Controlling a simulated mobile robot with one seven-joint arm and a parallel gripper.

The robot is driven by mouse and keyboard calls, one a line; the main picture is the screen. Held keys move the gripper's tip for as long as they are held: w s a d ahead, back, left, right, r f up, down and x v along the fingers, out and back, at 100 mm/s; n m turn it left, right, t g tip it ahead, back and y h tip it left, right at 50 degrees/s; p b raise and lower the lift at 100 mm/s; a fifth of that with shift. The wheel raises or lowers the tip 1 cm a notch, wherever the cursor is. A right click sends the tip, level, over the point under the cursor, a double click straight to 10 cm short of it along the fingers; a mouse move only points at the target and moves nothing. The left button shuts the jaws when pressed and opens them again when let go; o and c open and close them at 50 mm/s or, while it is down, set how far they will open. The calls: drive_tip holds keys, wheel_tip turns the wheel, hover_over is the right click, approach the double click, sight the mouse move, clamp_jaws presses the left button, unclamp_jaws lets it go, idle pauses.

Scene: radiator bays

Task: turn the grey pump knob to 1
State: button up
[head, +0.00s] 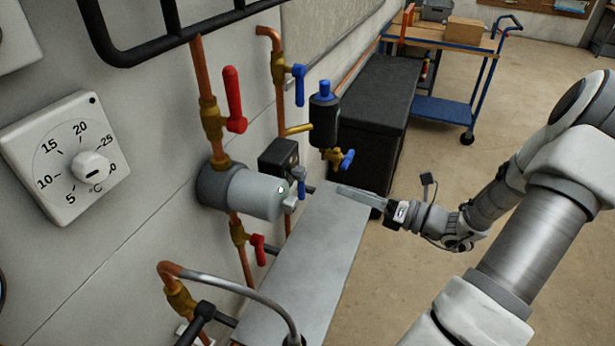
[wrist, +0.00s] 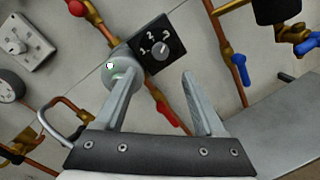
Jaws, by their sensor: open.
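The pump is a grey cylinder (head: 250,191) on a copper pipe, with a black box (head: 277,157) beside it. In the wrist view the box's black face (wrist: 177,58) carries the numbers 1, 2 and 3 around a small grey knob (wrist: 162,49). The knob's pointer is too small to read surely. My gripper (wrist: 153,76) is open and empty, its two fingers apart below the dial face in the picture. The left finger overlaps the pump body (wrist: 117,72). In the head view my gripper (head: 342,191) is right of the pump, apart from it.
Red (head: 232,98) and blue (head: 299,84) valve handles stick out from the pipes near the pump. A dark cylindrical fitting (head: 324,118) hangs to the right. A thermostat dial (head: 65,158) is at left. A grey ledge (head: 318,255) runs below; open floor lies right.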

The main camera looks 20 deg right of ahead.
sight(303, 175)
drive_tip(key=x, duration=1.1)
drive_tip(key=shift+w+a+b, duration=0.1)
drive_tip(key=shift+b, duration=0.2)
clamp_jaws()
